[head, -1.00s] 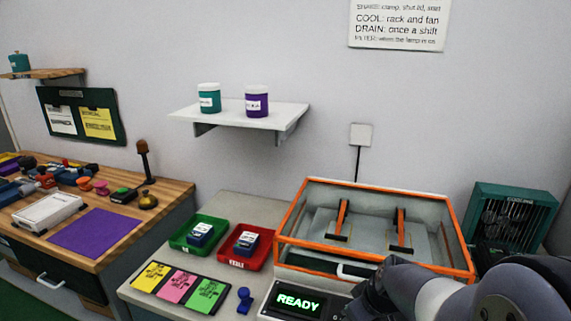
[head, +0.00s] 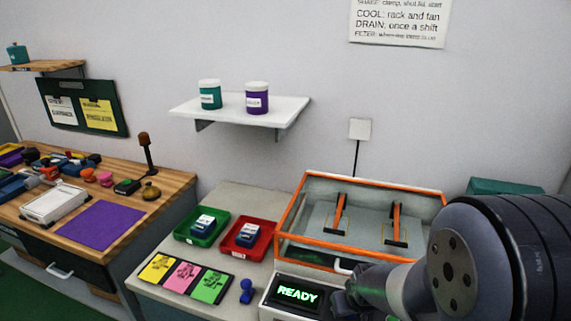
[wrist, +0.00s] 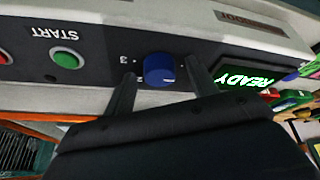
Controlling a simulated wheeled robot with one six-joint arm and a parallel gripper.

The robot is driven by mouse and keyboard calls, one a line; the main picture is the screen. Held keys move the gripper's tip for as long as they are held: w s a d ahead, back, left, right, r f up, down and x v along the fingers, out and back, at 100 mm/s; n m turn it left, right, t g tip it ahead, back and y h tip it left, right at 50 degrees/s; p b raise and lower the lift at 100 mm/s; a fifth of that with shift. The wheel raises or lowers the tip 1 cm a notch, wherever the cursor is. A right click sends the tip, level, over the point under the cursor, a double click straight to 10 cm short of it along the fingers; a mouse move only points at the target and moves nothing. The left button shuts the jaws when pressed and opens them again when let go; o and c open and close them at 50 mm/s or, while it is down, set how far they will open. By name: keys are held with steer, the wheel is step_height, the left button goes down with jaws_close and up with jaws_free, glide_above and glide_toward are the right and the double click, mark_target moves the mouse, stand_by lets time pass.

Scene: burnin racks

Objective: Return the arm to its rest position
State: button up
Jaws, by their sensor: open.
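My gripper (wrist: 160,85) shows in the wrist view with its two dark fingers apart, one on each side of a blue knob (wrist: 159,69) on the machine's front panel. I cannot tell whether the fingers touch the knob. Nothing is seen held between them. In the head view my arm fills the lower right, and the fingertips are hidden. The machine is an orange-framed clear box (head: 357,250) with two upright orange-and-black clamps inside. Its display (head: 299,294) reads READY. A green START button (wrist: 66,60) and part of a red button are on the panel.
A green tray (head: 183,238) and a red tray (head: 229,252) hold small blue items. Coloured cards (head: 186,277) and a blue object (head: 246,291) lie in front. A wall shelf (head: 240,111) holds two jars. A teal fan unit (head: 503,187) is partly behind my arm.

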steer(key=shift+a+m+h+b, duration=0.15)
steer(key=shift+m+h+b, duration=0.5)
steer(key=shift+m, duration=0.65)
steer(key=shift+f+m+b, duration=0.1)
steer(key=shift+m+b, duration=0.3)
steer(key=shift+b, duration=0.05)
steer(key=shift+w+a+m+g+h+b, duration=0.1)
steer(key=shift+m+g+h+b, duration=0.3)
steer(key=shift+m, duration=0.8)
steer(key=shift+w+a+r+m+g+h+p, duration=0.1)
steer(key=shift+m+g+h+p, duration=0.2)
steer(key=shift+m, duration=0.7)
steer(key=shift+a+r+m+g+h+p, duration=0.1)
steer(key=shift+m+h, duration=0.25)
steer(key=shift+m, duration=0.65)
steer(key=shift+m+p, duration=0.45)
steer(key=shift+m, duration=0.35)
steer(key=shift+f+g+h, duration=0.1)
steer(key=shift+g+h, duration=0.2)
